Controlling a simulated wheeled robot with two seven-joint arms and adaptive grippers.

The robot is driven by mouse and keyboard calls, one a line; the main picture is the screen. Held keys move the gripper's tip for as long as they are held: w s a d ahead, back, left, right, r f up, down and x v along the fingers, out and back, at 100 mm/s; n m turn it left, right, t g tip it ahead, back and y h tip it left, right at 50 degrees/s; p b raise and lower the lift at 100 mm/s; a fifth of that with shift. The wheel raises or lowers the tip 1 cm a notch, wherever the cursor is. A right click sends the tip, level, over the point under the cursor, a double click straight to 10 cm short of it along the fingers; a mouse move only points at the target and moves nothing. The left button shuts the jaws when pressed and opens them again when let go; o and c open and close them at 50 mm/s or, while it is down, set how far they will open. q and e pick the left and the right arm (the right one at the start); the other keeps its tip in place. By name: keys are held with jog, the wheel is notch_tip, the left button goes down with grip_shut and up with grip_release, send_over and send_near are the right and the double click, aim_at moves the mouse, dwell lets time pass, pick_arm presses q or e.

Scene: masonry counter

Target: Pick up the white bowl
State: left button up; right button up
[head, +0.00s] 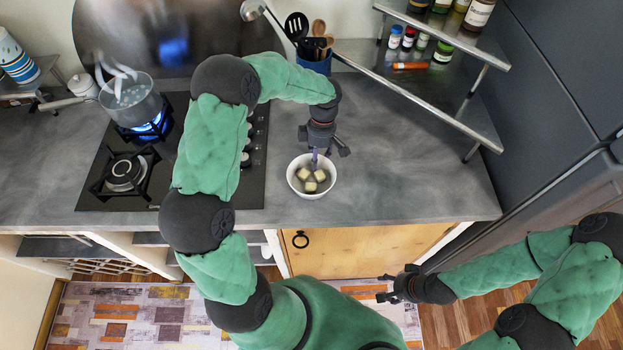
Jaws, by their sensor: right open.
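The white bowl (292,182) stands upright on the grey counter, near its front edge, with a few pale yellow chunks (320,175) inside. My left gripper (322,146) is just behind and above the bowl, pointing down. A small purple piece (314,158) shows below it, over the bowl's back rim; what it is and whether it is held are unclear. The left fingers are too small and partly hidden to tell their opening. My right gripper (384,287) is open and empty, in front of the counter and away from the bowl.
A gas hob (170,190) with a steaming pot (130,98) over a blue flame is at left. A blue utensil holder (316,64) stands behind the bowl. A metal shelf (430,85) with jars is at back right. The counter right of the bowl is clear.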

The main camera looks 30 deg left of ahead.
pick_arm(q)
grip_shut()
jog(key=shift+r, duration=0.15)
